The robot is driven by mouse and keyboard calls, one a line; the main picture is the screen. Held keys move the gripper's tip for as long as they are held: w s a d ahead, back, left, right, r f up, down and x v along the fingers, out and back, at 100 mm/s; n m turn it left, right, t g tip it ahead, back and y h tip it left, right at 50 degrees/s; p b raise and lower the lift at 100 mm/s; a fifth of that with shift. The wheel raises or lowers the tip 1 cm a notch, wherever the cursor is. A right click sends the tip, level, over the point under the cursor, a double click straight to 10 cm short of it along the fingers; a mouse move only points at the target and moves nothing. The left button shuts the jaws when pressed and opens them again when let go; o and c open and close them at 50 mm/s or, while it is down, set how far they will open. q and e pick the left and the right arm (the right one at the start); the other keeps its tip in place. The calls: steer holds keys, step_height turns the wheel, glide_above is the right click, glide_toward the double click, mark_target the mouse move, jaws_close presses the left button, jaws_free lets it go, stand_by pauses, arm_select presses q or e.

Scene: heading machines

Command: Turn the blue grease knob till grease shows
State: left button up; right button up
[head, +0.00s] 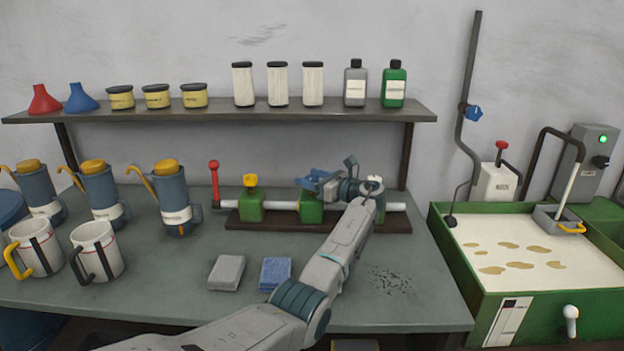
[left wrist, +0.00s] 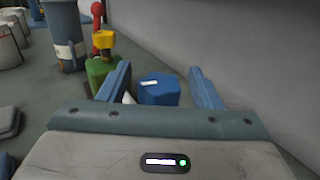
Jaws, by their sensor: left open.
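The blue grease knob (left wrist: 158,90) shows in the left wrist view between the two blue fingers of my left gripper (left wrist: 158,70). The fingers stand open, one on each side, with a gap clearly visible on the right. In the head view my left gripper (head: 316,178) reaches over the second green block (head: 311,208) on the bench rail. There the knob and the blue fingers overlap, so I cannot tell them apart well. A small white patch shows beside the knob near the left finger. My right gripper is out of view.
A yellow knob (head: 250,180) on the other green block and a red-topped lever (head: 214,170) stand left of the gripper. Blue jugs (head: 178,200) and mugs (head: 97,250) fill the bench's left side. A shelf (head: 220,113) runs above. A sand-filled green tray (head: 520,300) stands right.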

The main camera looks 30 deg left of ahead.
arm_select(q)
steer(key=shift+d, duration=0.3)
steer(key=d+b, duration=0.2)
steer(key=d, duration=0.8)
steer(key=shift+s+d, duration=0.15)
steer(key=shift+s, duration=0.1)
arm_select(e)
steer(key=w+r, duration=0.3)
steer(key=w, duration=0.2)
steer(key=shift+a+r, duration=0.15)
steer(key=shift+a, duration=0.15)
